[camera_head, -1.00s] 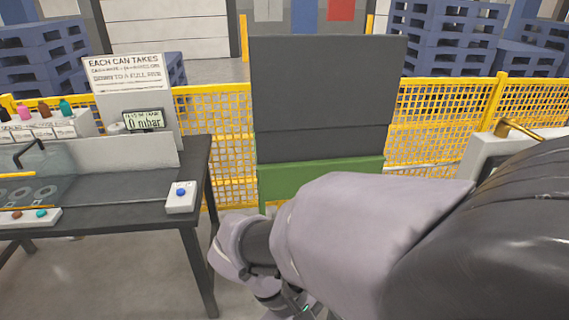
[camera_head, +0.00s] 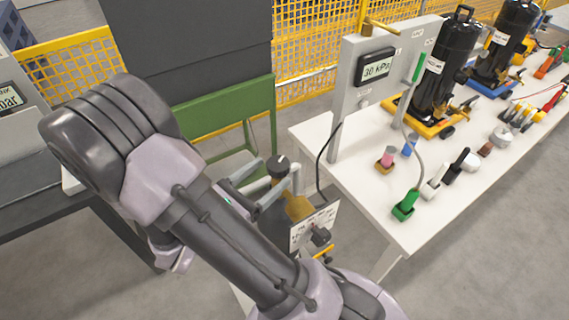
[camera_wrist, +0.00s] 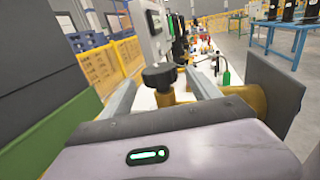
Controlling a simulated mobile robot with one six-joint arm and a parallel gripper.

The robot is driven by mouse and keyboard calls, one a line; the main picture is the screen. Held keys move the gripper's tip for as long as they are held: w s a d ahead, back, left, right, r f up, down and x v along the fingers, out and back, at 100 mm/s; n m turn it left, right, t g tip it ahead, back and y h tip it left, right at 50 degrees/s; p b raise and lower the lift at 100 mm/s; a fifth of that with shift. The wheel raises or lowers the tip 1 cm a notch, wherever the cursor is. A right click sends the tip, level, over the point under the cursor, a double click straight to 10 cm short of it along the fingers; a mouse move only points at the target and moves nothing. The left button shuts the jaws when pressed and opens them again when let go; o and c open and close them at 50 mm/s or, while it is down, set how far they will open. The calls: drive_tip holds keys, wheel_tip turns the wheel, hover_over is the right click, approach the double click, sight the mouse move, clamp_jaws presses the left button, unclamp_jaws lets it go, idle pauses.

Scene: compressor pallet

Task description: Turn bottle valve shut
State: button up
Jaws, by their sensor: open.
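The bottle valve's round black knob (camera_head: 278,164) stands above a brass-coloured body (camera_head: 298,207) beside the white bench. In the wrist view the knob (camera_wrist: 160,76) sits near the fingertips, with brass below it. My gripper (camera_head: 280,170) is open, one finger on each side of the knob. In the wrist view the two fingers of my gripper (camera_wrist: 163,80) flank it. I cannot tell whether either finger touches it. My own wrist hides the lower part of the bottle in the head view.
The white bench (camera_head: 345,165) carries a post with a display reading 30 kPa (camera_head: 376,68), compressors (camera_head: 445,60) and small tools. A dark board over a green panel (camera_head: 225,115) stands behind.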

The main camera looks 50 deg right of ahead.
sight(285, 161)
drive_tip(key=d+b, duration=0.1)
drive_tip(key=d, duration=0.5)
drive_tip(key=shift+d, duration=0.25)
drive_tip(key=shift+w, duration=0.1)
drive_tip(key=c, duration=1.4)
drive_tip(key=shift+o, duration=0.2)
drive_tip(key=shift+r, duration=0.1)
